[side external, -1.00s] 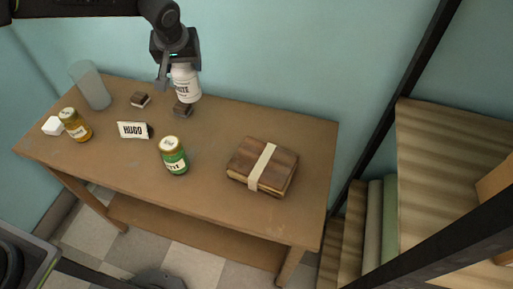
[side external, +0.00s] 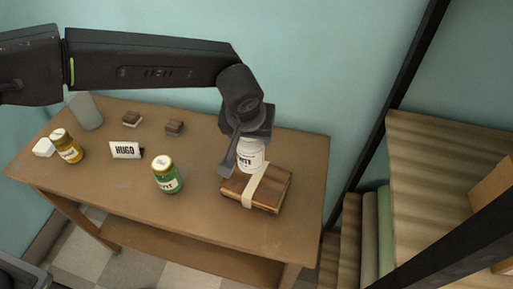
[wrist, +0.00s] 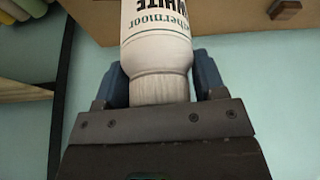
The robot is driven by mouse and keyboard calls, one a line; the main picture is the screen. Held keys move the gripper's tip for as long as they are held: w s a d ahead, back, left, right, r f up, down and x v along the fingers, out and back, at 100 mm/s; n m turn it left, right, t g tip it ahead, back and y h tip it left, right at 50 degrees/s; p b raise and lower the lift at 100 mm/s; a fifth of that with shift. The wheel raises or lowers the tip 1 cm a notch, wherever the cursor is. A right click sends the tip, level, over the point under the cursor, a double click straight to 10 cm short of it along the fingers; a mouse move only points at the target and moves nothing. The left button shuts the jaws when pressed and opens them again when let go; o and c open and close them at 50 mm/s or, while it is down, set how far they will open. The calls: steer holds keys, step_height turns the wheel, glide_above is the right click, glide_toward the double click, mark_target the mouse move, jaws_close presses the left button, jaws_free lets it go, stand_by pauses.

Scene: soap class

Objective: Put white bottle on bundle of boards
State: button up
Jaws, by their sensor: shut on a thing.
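The white bottle (side external: 251,155) is upright in my gripper (side external: 240,158), at the back part of the bundle of boards in the side view. I cannot tell whether its base touches the boards. In the wrist view the gripper (wrist: 160,85) is shut around the neck of the white bottle (wrist: 157,42), whose label shows part of the word WHITE. The bundle of boards (side external: 272,189) lies flat on the right part of the table, with a pale band around it. My gripper and the bottle hide part of its back edge.
On the wooden table (side external: 205,215) stand a green jar (side external: 167,178) left of the boards, a yellow jar (side external: 68,150), a HUGO card (side external: 125,150), a clear glass (side external: 86,112), a white block (side external: 43,148) and two small dark blocks (side external: 132,119) (side external: 174,128). Shelving is at right.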

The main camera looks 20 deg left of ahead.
mark_target(257, 149)
steer(key=shift+s+d+f, duration=0.1)
steer(key=shift+d+f, duration=0.25)
steer(key=shift+d, duration=0.3)
steer(key=shift+f, duration=2)
steer(key=shift+f, duration=0.1)
steer(key=o, duration=1.1)
steer(key=shift+f, duration=0.1)
steer(key=v, duration=1.2)
